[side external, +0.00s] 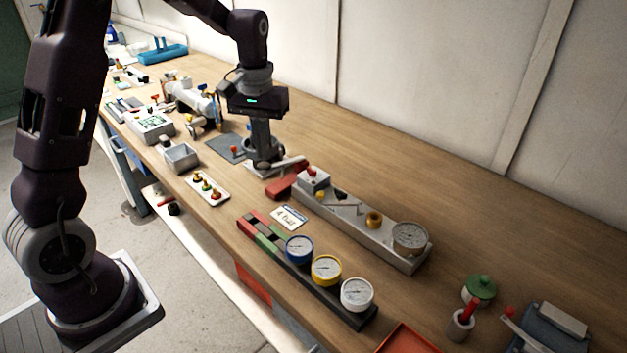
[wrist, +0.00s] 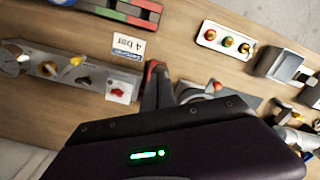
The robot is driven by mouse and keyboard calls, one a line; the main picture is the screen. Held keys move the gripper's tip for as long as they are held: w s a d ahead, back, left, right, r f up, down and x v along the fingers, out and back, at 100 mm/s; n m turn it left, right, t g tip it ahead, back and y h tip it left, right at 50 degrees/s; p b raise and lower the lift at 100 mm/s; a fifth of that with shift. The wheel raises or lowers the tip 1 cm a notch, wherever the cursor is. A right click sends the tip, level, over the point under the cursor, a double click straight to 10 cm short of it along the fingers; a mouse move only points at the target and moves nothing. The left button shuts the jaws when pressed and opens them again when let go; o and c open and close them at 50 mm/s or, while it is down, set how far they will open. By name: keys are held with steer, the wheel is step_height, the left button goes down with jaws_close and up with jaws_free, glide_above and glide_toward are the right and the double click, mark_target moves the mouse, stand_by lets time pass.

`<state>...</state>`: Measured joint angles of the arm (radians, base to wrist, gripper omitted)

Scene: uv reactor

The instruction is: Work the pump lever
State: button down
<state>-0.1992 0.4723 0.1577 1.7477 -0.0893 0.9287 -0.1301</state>
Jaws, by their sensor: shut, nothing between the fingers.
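A red handle-like part (side external: 281,187), which looks like the pump lever, sits at the left end of a long grey panel (side external: 350,212). A light grey bar (side external: 284,166) lies close by, beside my fingertips. My gripper (side external: 262,163) points down and is shut with nothing held, low over the bench beside these parts. I cannot tell whether it touches them. In the wrist view, a red part (wrist: 152,66) shows at the end of dark shapes above the gripper housing; the fingertips are hard to separate from the lever there.
The panel carries a red knob (side external: 312,171), a brass fitting (side external: 374,219) and a gauge (side external: 409,236). A "4 bar" card (side external: 289,217) and a rack with blue, yellow and white gauges (side external: 327,269) lie in front. A button tray (side external: 207,188) stands left. Bench behind the panel is clear.

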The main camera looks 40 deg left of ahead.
mark_target(265, 164)
steer(key=shift+f, duration=0.1)
steer(key=shift+f, duration=2.3)
steer(key=shift+r, duration=2.4)
steer(key=shift+f, duration=2.4)
steer(key=shift+r, duration=2.4)
